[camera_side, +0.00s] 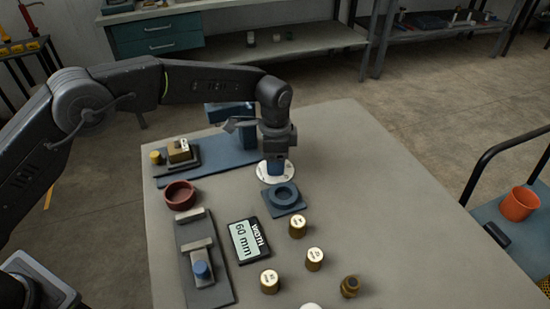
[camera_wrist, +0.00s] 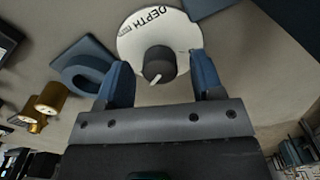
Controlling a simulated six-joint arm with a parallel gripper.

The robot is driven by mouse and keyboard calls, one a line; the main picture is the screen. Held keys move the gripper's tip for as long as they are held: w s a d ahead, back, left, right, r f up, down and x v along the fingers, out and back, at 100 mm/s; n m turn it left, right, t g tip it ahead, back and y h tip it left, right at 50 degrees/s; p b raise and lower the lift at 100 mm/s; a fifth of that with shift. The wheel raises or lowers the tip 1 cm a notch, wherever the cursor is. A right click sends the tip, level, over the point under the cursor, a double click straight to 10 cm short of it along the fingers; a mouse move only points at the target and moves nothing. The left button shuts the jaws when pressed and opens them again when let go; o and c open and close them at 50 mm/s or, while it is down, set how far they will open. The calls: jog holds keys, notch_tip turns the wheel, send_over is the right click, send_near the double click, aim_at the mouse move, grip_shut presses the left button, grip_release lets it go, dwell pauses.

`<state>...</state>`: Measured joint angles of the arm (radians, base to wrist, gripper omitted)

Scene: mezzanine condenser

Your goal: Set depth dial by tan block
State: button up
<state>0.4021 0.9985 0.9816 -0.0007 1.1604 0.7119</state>
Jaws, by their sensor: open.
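The depth dial is a white disc (camera_side: 290,174) lettered DEPTH, and it shows whole in the wrist view (camera_wrist: 134,42). Its dark knob (camera_wrist: 159,64) has a white pointer line toward the lower left of that view. My gripper (camera_side: 275,166) is low over the dial; its blue fingers (camera_wrist: 160,70) stand open on either side of the knob, apparently apart from it. In the side view the gripper hides the knob. The tan block (camera_side: 180,153), with a white label on top, sits on a dark stand at the table's back left, beside a yellow knob (camera_side: 156,157).
A blue ring holder (camera_side: 284,198) lies just in front of the dial. A WIDTH display reading 60 mm (camera_side: 246,242), several brass cylinders (camera_side: 298,226), a red-brown bowl (camera_side: 180,195) and a dark slide fixture (camera_side: 210,292) stand nearer. The table's right side is clear.

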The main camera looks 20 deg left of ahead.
jog(key=shift+f, duration=0.3)
jog(key=c, duration=0.9)
